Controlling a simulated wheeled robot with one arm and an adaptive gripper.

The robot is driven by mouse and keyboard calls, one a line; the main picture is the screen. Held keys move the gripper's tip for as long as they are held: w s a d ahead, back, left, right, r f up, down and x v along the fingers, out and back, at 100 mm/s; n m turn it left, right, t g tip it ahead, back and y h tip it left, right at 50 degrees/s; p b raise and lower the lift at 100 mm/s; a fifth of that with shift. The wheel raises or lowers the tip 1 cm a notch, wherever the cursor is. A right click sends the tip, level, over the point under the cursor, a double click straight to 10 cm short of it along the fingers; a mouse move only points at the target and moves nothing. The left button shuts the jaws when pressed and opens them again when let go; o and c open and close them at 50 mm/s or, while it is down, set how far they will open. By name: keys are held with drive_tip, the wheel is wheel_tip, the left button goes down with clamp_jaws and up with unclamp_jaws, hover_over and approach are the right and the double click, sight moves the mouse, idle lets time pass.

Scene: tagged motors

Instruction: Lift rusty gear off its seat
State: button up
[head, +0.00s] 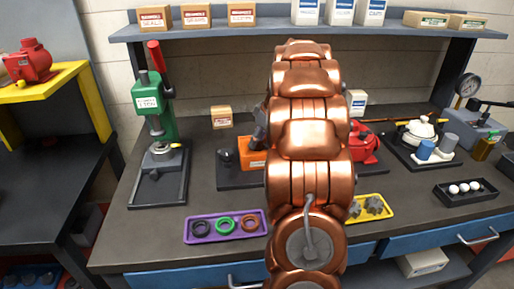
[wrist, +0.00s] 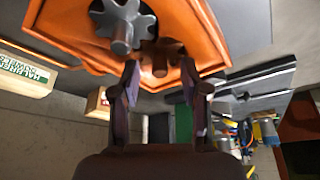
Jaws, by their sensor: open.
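In the wrist view an orange housing (wrist: 232,28) fills the top. A grey toothed gear (wrist: 140,22) sits on a shaft in it. Beside it, lower right, is a brown rusty gear (wrist: 160,62) with a round hub or shaft end; its outline is partly dark and hard to make out. My gripper (wrist: 160,76) is open, with one finger on each side of the rusty gear, close to it. I cannot tell whether the fingers touch it.
A purple tray (head: 226,238) with three rings lies at the bench front. A yellow tray (head: 385,203) with grey gears is right of my arm. A green press (head: 160,110) stands left, a red motor (head: 366,145) right. The bench between press and purple tray is partly clear.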

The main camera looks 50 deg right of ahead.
clamp_jaws()
idle(0.3)
idle(0.3)
